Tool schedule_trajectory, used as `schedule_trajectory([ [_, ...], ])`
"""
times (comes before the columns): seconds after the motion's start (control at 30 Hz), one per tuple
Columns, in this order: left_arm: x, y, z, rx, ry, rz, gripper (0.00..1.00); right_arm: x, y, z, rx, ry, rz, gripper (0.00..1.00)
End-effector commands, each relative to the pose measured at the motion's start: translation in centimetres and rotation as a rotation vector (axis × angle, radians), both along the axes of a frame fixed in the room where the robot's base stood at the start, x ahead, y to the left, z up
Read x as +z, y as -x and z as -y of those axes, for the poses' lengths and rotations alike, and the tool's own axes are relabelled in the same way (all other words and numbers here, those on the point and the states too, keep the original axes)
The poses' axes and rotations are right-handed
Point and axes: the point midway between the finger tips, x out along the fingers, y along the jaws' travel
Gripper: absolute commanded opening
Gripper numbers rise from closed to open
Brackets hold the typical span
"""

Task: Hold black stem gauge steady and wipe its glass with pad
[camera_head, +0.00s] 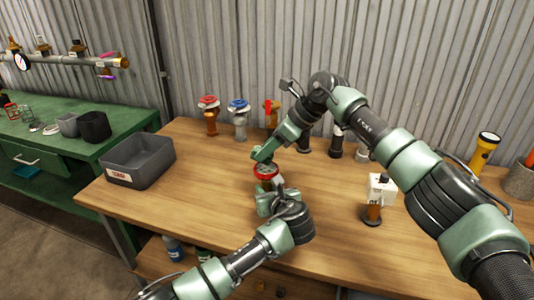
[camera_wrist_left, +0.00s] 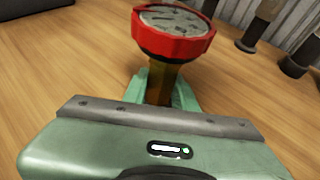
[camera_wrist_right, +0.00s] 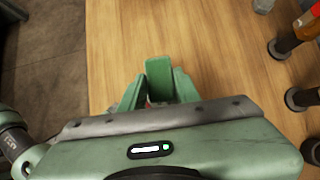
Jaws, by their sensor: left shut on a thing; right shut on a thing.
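A gauge with a red rim (camera_wrist_left: 172,38) and a brownish stem (camera_wrist_left: 161,85) stands upright, its pale face marked with grey smudges. In the head view its red rim (camera_head: 266,171) is near the middle of the wooden table. My left gripper (camera_head: 266,200) is shut around the stem, below the rim. My right gripper (camera_head: 268,152) is above the gauge, shut on a green block (camera_wrist_right: 158,78), seemingly the pad. A bit of red shows below the block in the right wrist view. Contact between pad and glass is hidden.
A grey bin (camera_head: 150,165) stands at the table's left. Red-topped (camera_head: 209,112) and blue-topped (camera_head: 239,117) fittings and several others line the back. The table's front left is clear.

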Motion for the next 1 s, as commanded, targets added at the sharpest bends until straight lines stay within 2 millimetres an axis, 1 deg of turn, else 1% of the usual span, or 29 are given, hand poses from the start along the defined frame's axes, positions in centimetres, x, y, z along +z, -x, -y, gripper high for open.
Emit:
schedule_trajectory([
  [0.03, 0.0, 0.0, 0.0, 0.000, 0.000, 0.001, 0.00, 0.6, 0.0, 0.0, 0.000, 0.000, 0.002, 0.00],
  [0.2, 0.0, 0.0, 0.0, 0.000, 0.000, 0.001, 0.00, 2.2, 0.0, 0.0, 0.000, 0.000, 0.001, 0.00],
  [0.37, 0.0, 0.0, 0.0, 0.000, 0.000, 0.000, 0.00, 2.7, 0.0, 0.3, -0.001, 0.001, 0.000, 0.00],
  [1.0, 0.0, 0.0, 0.0, 0.000, 0.000, 0.000, 0.00, 2.7, 0.0, 7.5, -0.001, 0.000, -0.001, 0.00],
])
